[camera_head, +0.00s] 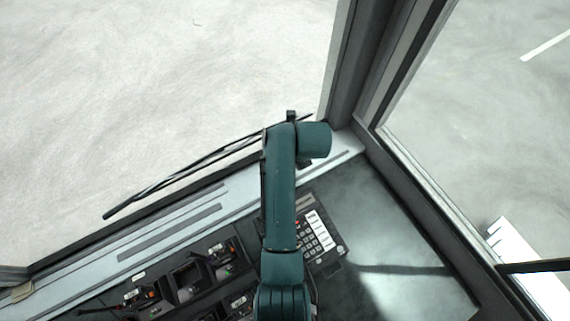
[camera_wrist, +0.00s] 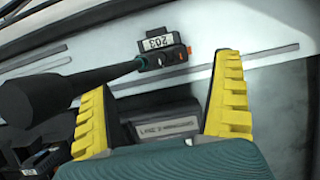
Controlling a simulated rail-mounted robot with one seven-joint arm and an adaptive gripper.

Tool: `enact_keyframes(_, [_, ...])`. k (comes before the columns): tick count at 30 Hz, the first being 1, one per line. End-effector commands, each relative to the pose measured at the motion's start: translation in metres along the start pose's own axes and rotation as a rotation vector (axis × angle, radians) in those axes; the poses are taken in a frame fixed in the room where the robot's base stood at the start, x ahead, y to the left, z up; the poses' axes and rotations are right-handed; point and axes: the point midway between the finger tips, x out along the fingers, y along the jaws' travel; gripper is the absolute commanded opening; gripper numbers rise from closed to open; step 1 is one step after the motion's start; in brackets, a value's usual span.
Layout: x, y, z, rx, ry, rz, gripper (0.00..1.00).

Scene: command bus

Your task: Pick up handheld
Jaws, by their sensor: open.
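The handheld (camera_wrist: 160,58) shows in the wrist view as a small dark unit with a white label reading 203 and an orange knob at its right end. A thick black antenna-like rod runs from its left side toward the lower left, passing by the left fingertip. My gripper (camera_wrist: 165,75) is open, with its two yellow fingers wide apart. The handheld lies beyond the fingertips, roughly between them, and nothing is held. In the head view my arm covers the gripper, and I cannot make out the handheld there.
A console with a keypad (camera_head: 318,234) and sockets with switches (camera_head: 188,282) lies below a pale ledge (camera_head: 165,233) along the windshield. The window post (camera_head: 352,60) rises close to the right of my arm. The dark counter (camera_head: 400,250) at right is clear.

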Motion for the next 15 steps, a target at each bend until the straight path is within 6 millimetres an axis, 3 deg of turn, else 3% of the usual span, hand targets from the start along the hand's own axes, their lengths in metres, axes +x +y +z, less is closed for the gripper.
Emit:
enact_keyframes(6, [0.034, -0.002, 0.003, 0.0, 0.003, 0.002, 0.96])
enact_keyframes(13, [0.038, -0.002, 0.003, 0.0, 0.0, 0.0, 0.96])
enact_keyframes(14, [0.038, -0.002, 0.003, 0.0, 0.0, 0.0, 0.94])
enact_keyframes(15, [0.038, -0.002, 0.003, 0.0, 0.0, 0.0, 0.87])
